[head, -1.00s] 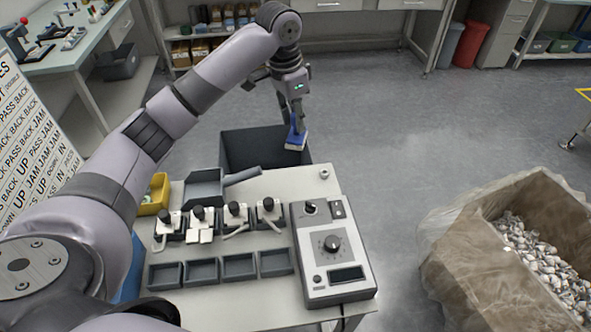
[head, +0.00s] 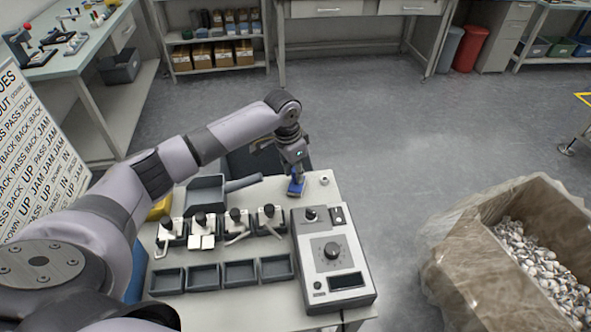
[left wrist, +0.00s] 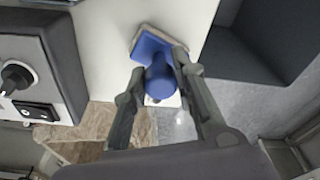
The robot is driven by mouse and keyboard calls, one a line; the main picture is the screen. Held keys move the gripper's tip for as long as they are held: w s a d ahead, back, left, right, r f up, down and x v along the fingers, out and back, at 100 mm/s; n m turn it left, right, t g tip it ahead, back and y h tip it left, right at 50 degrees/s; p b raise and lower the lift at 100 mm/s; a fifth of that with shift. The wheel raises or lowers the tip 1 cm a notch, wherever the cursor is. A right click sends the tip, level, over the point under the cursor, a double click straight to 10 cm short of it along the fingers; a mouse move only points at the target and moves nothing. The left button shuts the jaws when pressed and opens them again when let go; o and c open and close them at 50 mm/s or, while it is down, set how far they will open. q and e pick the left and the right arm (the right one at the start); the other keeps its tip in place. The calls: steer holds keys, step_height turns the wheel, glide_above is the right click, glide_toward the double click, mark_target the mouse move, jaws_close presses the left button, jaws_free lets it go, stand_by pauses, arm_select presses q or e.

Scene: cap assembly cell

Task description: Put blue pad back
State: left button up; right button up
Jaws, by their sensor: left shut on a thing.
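The blue pad (head: 296,187) is a small blue block with a pale underside and a round blue knob. It is at the back right of the white work table (head: 279,192) in the head view. My left gripper (head: 295,174) is shut on its knob from above. In the left wrist view the pad (left wrist: 149,48) shows between the two fingers (left wrist: 158,90), over or on the white table top. I cannot tell whether it touches the table. My right gripper is not in view.
A grey control box (head: 332,258) with a dial stands in front of the pad. A small white ring (head: 323,179) lies to its right. A grey scoop (head: 206,194), several clamp fixtures and grey trays (head: 240,270) are to the left. A dark bin (head: 240,163) stands behind the table.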

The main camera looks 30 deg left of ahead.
mark_target(290, 186)
arm_select(q)
steer(key=o, duration=1)
step_height(290, 186, up, 12)
steer(key=s, duration=0.1)
steer(key=shift+s+a+b, duration=0.3)
steer(key=shift+a+b, duration=0.1)
steer(key=shift+a, duration=0.05)
